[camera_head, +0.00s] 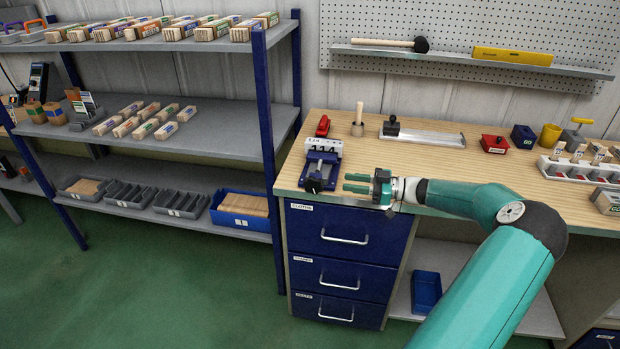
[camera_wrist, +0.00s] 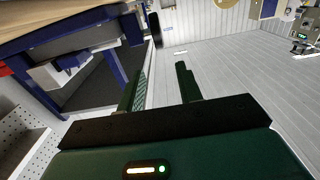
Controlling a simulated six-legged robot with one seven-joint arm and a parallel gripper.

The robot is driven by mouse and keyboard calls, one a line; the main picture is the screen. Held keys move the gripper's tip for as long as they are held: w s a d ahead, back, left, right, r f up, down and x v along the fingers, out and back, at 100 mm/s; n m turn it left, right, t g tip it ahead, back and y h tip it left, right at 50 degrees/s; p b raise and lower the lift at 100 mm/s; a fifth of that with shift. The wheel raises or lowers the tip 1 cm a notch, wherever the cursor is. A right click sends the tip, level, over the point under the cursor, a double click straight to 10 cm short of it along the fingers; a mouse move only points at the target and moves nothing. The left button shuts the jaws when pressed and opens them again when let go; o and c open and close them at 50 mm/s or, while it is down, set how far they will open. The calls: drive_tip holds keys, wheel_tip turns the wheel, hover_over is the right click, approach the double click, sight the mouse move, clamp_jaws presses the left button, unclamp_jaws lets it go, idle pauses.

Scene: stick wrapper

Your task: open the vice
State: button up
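The vice (camera_head: 322,165) is a blue and grey block near the front left corner of the wooden workbench (camera_head: 420,155). A dark round part shows at its front, over the bench edge. Pale jaws with dark markings lie on its top. I cannot tell how far apart the jaws are. My gripper (camera_head: 346,183) is just to the right of the vice's front, at about the height of the bench edge, its two green fingers pointing left. The fingers are apart with nothing between them, as the wrist view also shows (camera_wrist: 163,82). In that view I cannot make out the vice with certainty.
Blue drawers (camera_head: 347,235) stand below the vice. A shelf rack (camera_head: 170,140) stands to the left.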

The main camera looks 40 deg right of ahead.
sight(316, 178)
drive_tip(key=x, duration=1.1)
drive_tip(key=shift+w+a, duration=0.25)
drive_tip(key=shift+w, duration=0.05)
drive_tip(key=shift+c, duration=0.2)
clamp_jaws()
